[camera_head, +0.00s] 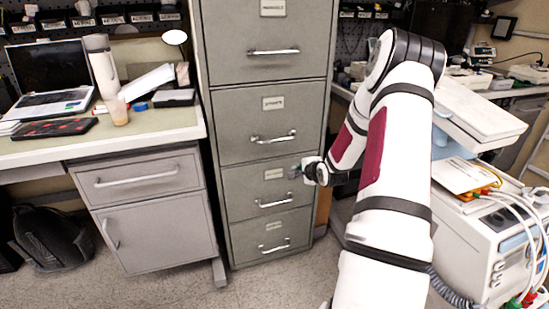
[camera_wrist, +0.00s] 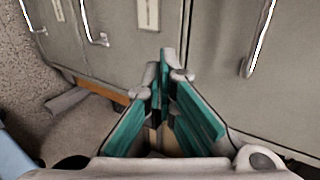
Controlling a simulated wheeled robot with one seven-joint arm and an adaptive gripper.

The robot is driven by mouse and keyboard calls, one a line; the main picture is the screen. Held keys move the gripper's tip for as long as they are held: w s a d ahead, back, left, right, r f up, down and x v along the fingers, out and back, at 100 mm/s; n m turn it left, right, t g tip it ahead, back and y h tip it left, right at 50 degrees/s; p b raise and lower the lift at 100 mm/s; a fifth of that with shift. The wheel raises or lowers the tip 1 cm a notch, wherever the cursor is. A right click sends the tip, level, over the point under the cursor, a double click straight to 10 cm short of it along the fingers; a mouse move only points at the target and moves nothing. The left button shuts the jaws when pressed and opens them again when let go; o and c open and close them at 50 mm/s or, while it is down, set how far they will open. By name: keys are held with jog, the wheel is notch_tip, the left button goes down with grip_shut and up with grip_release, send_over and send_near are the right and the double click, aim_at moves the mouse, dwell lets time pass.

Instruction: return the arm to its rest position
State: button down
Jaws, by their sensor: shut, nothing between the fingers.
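My arm rises from the bottom of the head view, bends at its elbow at the top, and reaches down to the left. My gripper (camera_head: 296,172) is in front of the grey filing cabinet (camera_head: 232,125), near its lower drawers. In the wrist view my gripper (camera_wrist: 164,62) shows its teal finger pads brought together, with nothing between them. The cabinet front (camera_wrist: 215,60) fills much of that view. I cannot tell how far the fingertips are from it.
A desk (camera_head: 160,124) with a laptop (camera_head: 48,75) stands left of the cabinet. A black bag (camera_head: 48,237) lies on the floor below. A white medical device (camera_head: 487,240) with cables stands close at the right of my arm. Some floor (camera_head: 165,290) in front is clear.

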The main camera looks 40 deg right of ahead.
jog(key=shift+r, duration=0.1)
jog(key=s+a+r+n+g+y, duration=0.1)
jog(key=s+a+r+n+g, duration=0.2)
jog(key=a+r+n, duration=0.55)
jog(key=s+a+r+n+g+y, duration=0.1)
jog(key=s+a+r+n+g, duration=0.25)
jog(key=a+r, duration=0.9)
jog(key=s+a+r+n+g+y, duration=0.15)
jog(key=s+a+n, duration=0.45)
jog(key=s+a, duration=0.75)
jog(key=s+a+n+g+y, duration=0.2)
jog(key=s+a+n, duration=0.3)
jog(key=s+a, duration=0.8)
jog(key=s+d+r+t+p, duration=0.1)
jog(key=r+p, duration=0.9)
jog(key=s+d+r+t+p, duration=0.1)
jog(key=d+r+t+p, duration=0.1)
jog(key=r+p, duration=0.8)
jog(key=shift+v, duration=0.8)
jog(key=c, duration=2.4)
grip_release()
jog(key=shift+w+h, duration=0.1)
jog(key=shift+h, duration=0.15)
